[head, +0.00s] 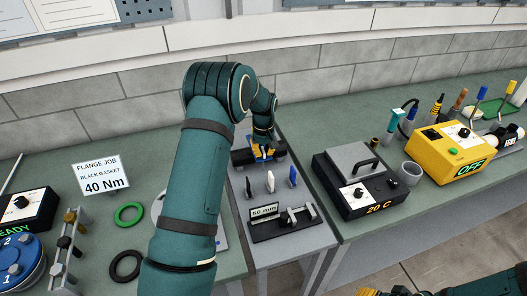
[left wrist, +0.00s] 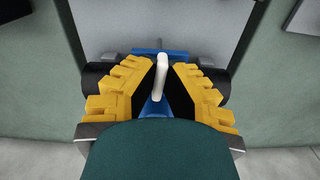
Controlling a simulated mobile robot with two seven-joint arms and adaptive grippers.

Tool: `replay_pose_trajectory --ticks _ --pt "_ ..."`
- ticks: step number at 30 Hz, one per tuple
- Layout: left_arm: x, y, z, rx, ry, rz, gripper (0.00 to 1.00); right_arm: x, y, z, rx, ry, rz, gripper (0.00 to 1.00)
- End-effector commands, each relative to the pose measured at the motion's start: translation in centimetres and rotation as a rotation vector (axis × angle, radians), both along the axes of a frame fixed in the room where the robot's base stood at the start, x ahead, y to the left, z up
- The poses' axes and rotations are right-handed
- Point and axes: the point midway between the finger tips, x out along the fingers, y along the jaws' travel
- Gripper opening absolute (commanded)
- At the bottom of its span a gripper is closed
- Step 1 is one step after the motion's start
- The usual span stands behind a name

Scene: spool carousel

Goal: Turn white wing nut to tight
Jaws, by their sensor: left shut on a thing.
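The white wing nut (left wrist: 160,76) shows in the left wrist view as a slim white bar above a blue fixture (left wrist: 155,108). My left gripper (left wrist: 163,84) has its yellow fingers on both sides of it and is shut on it. In the head view, my left gripper (head: 263,153) is at the blue fixture (head: 241,157) at the back of the narrow grey table; the wing nut is hidden there. I cannot tell how tight it is. Part of my right gripper (head: 370,291) shows at the bottom right edge; its fingertips are cut off.
Black (head: 249,188), white (head: 270,182) and blue (head: 292,176) upright pieces stand just in front. Nearer is a black gauge block (head: 285,224) with a 50 mm display. A black heater box (head: 350,190) stands right. A green ring (head: 129,213) lies left.

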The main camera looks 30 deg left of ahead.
Motion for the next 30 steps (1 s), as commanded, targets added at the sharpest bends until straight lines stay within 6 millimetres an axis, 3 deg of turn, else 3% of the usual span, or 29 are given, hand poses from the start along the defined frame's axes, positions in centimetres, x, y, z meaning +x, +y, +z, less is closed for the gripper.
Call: replay_pose_trajectory --ticks 11,30 --pt "-0.1 0.0 -0.2 -0.002 0.002 -0.188 0.00 0.0 0.0 -1.0 -0.001 0.000 0.000 0.47" --pt "-0.3 0.3 -0.3 -0.002 0.004 -0.790 0.00 0.1 0.1 -2.7 -0.005 0.001 -0.001 0.47"
